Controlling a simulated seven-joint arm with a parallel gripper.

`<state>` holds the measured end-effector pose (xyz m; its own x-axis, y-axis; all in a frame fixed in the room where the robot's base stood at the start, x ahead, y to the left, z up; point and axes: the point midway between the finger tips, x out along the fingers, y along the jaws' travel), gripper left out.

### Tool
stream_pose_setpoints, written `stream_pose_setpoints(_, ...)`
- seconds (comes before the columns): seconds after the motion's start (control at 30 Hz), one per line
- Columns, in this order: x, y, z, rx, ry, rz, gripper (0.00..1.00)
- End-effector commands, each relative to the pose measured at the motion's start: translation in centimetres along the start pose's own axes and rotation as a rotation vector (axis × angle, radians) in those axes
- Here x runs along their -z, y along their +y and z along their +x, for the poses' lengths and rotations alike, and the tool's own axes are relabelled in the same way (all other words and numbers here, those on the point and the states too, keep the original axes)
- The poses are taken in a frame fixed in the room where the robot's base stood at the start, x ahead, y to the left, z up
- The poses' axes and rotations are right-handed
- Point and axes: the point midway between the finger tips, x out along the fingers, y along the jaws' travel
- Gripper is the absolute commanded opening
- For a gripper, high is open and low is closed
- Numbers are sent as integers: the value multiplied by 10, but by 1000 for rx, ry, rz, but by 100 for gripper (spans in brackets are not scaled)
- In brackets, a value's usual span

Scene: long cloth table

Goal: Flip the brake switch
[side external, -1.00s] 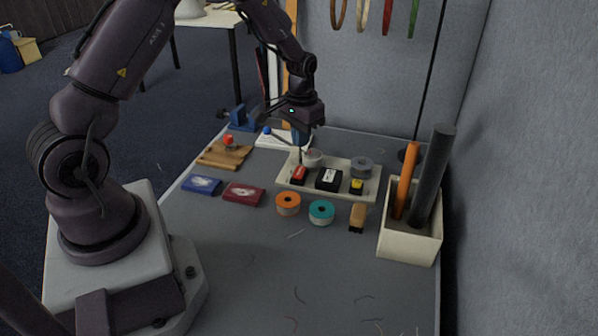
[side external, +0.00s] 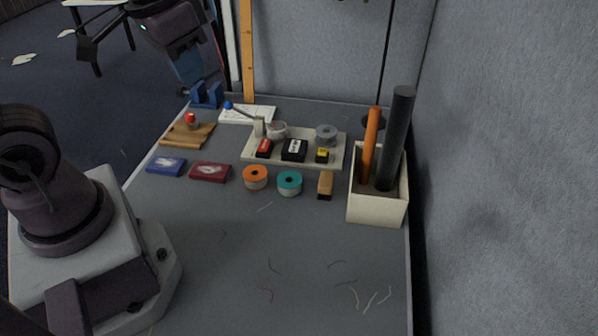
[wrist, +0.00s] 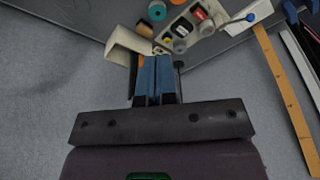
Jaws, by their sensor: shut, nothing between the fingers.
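A lever with a blue knob (side external: 228,105) slants up to the left from a small upright post (side external: 259,127) at the back left corner of a pale tray. The knob also shows at the top right of the wrist view (wrist: 251,17). No readable label marks which is the brake. My gripper (side external: 197,75) is raised behind the back left of the table, clear of the tray. In the wrist view its blue fingers (wrist: 155,72) are together and empty.
A cream box (side external: 376,208) with orange and dark tubes stands at the right. Orange (side external: 255,177) and teal (side external: 290,182) rolls lie before the tray. A board with a red knob (side external: 190,119) lies left. The front table is mostly clear.

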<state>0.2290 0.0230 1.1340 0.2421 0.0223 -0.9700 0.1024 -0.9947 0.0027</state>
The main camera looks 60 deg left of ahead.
Motion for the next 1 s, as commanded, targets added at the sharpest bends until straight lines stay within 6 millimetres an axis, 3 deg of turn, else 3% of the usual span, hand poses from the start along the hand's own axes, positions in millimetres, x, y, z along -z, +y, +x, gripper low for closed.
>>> stream_pose_setpoints(0.13, -19, 11, -25, -15, 127, 53, 0)
stream_pose_setpoints(0.4, -24, 20, -49, -34, 247, 95, 0)
stream_pose_setpoints(0.73, -24, 19, -46, -33, 236, 93, 0)
stream_pose_setpoints(1.0, -9, 9, -15, -26, 68, 35, 0)
